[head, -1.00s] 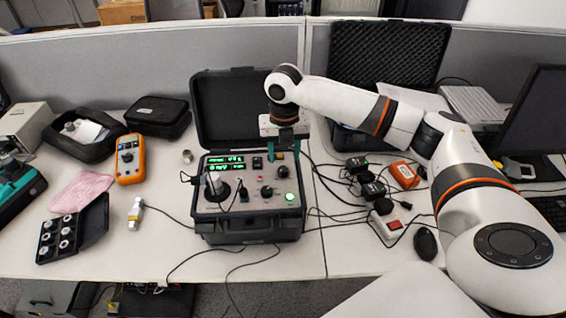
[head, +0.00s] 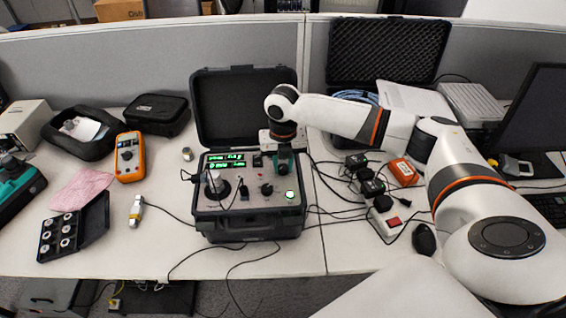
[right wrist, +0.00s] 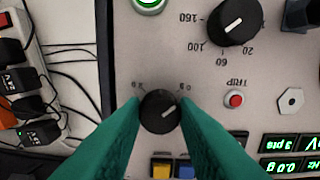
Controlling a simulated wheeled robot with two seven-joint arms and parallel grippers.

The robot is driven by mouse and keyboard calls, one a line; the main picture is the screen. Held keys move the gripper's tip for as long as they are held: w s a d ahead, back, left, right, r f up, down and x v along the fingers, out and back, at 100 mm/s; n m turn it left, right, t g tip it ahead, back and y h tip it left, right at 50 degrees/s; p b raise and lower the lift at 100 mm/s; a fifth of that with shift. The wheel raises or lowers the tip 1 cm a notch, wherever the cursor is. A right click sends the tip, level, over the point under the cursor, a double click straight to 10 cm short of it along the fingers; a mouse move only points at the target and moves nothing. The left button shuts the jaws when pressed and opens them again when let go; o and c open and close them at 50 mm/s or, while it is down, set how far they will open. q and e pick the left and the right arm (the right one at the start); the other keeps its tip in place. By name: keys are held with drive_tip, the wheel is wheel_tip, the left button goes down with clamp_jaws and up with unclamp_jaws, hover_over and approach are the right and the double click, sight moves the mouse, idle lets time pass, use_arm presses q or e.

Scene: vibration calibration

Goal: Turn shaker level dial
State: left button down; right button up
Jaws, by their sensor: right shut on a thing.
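The shaker unit is an open black case (head: 203,222) with a grey control panel. In the right wrist view, a small black dial (right wrist: 160,112) with a white pointer line sits on the panel. My right gripper (right wrist: 161,110) has its teal fingers on both sides of this dial and is shut on it. In the head view the right gripper (head: 284,170) is down at the panel's upper right and hides the dial. A larger black dial with a numbered scale (right wrist: 235,22) is beside it, untouched. My left gripper is not in view.
A lit green button (right wrist: 150,3) and a red TRIP button (right wrist: 235,99) are near the held dial. A power strip (head: 388,220) with plugs and cables lies right of the case. An orange multimeter (head: 129,157) and a black tray (head: 72,230) lie left.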

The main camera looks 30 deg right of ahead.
drive_tip(key=shift+r+m+p, duration=0.2)
drive_tip(key=shift+m+p, duration=0.2)
drive_tip(key=shift+p, duration=0.4)
drive_tip(key=m+p, duration=0.6)
drive_tip(key=p, duration=0.2)
drive_tip(key=shift+m, duration=0.3)
drive_tip(key=m+p, duration=0.2)
drive_tip(key=m, duration=0.1)
drive_tip(key=shift+f+m+p, duration=0.15)
drive_tip(key=shift+m+p, duration=0.85)
drive_tip(key=shift+m, duration=0.2)
drive_tip(key=shift+w, duration=0.1)
drive_tip(key=o, duration=1)
